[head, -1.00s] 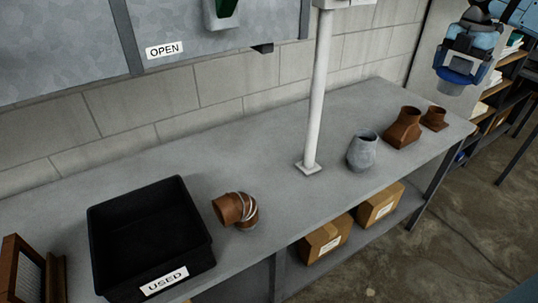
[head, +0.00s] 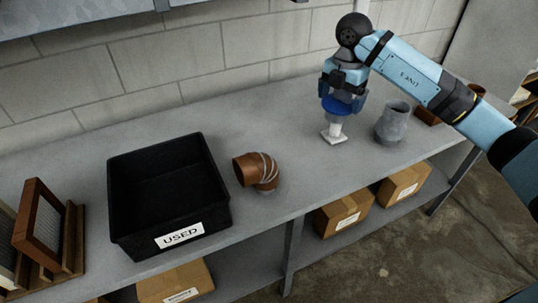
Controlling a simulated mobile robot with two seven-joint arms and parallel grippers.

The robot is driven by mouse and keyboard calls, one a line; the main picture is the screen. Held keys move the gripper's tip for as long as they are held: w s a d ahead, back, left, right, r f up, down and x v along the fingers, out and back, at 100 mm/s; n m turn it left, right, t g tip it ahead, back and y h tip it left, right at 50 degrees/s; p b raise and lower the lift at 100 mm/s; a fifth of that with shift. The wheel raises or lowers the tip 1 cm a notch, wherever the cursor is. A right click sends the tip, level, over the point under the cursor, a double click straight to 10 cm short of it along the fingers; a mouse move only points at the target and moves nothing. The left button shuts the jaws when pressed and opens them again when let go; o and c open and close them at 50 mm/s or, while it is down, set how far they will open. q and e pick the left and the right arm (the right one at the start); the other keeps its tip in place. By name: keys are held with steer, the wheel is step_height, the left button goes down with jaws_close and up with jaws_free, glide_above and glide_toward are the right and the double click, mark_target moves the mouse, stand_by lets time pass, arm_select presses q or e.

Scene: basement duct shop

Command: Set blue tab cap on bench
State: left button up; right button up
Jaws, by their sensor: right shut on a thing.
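My right gripper (head: 342,95) comes in from the right on a light blue arm and points down over the bench (head: 290,130). It is shut on the blue tab cap (head: 343,104), a blue ring with a paler lower part, mostly covered by the fingers. The cap is in front of the white post, close above its square foot (head: 334,136). I cannot tell whether it touches the post, and its underside is not clear. My left gripper is not in view.
A grey metal fitting (head: 393,122) stands just right of the gripper. Brown duct fittings (head: 427,112) are partly behind my arm. A brown elbow (head: 256,170) and a black bin marked USED (head: 122,205) stand to the left. Bench between elbow and post is clear.

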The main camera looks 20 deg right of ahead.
steer(key=shift+w+a+f, duration=0.2)
steer(key=shift+a+f, duration=0.5)
steer(key=shift+a, duration=0.05)
steer(key=shift+d+f+p, duration=0.1)
steer(key=shift+f+p, duration=1)
steer(key=shift+f, duration=8.35)
steer(key=shift+f, duration=0.15)
steer(key=o, duration=0.6)
step_height(320, 180, up, 12)
steer(key=shift+r+b, duration=0.2)
steer(key=shift+b, duration=0.7)
